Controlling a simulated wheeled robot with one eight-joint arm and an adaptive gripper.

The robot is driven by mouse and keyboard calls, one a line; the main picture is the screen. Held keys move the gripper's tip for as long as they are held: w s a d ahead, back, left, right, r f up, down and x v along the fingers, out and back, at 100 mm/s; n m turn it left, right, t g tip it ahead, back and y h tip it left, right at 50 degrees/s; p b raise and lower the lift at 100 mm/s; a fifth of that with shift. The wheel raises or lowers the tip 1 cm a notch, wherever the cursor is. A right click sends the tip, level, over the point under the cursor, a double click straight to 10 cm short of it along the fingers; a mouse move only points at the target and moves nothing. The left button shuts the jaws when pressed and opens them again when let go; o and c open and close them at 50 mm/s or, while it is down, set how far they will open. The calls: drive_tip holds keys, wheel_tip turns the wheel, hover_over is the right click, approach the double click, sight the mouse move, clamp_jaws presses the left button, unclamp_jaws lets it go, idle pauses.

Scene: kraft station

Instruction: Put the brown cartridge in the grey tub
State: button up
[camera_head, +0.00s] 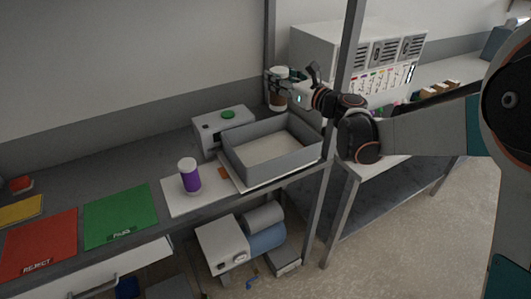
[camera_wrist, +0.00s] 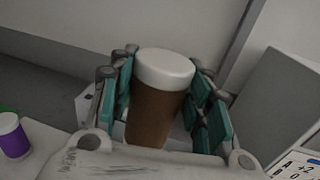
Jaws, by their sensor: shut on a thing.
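The brown cartridge (camera_head: 278,97) with a white cap is held upright in my gripper (camera_head: 280,86), above the far right part of the bench. In the wrist view the brown cartridge (camera_wrist: 153,110) stands between the teal finger pads of my gripper (camera_wrist: 163,105), which are closed around it. The grey tub (camera_head: 238,161) is an open, rectangular box on the bench, in front of and below my gripper. Its visible floor is bare. The wrist view does not clearly show the tub.
A purple cartridge (camera_head: 190,180) with a white cap stands left of the tub. A white box with a green button (camera_head: 208,130) is behind the tub. A metal post (camera_head: 343,70) rises just right of my gripper. Green (camera_head: 122,214) and red (camera_head: 38,245) mats lie at left.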

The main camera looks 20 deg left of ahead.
drive_tip(key=shift+s+a+f, duration=0.1)
drive_tip(key=shift+a, duration=0.3)
wheel_tip(320, 180, down, 19)
drive_tip(key=b, duration=0.5)
drive_tip(key=shift+f+b, duration=0.2)
drive_tip(key=shift+b, duration=0.2)
drive_tip(key=shift+f+b, duration=0.5)
drive_tip(key=shift+f, duration=0.05)
drive_tip(key=shift+f, duration=0.15)
drive_tip(key=o, duration=1.2)
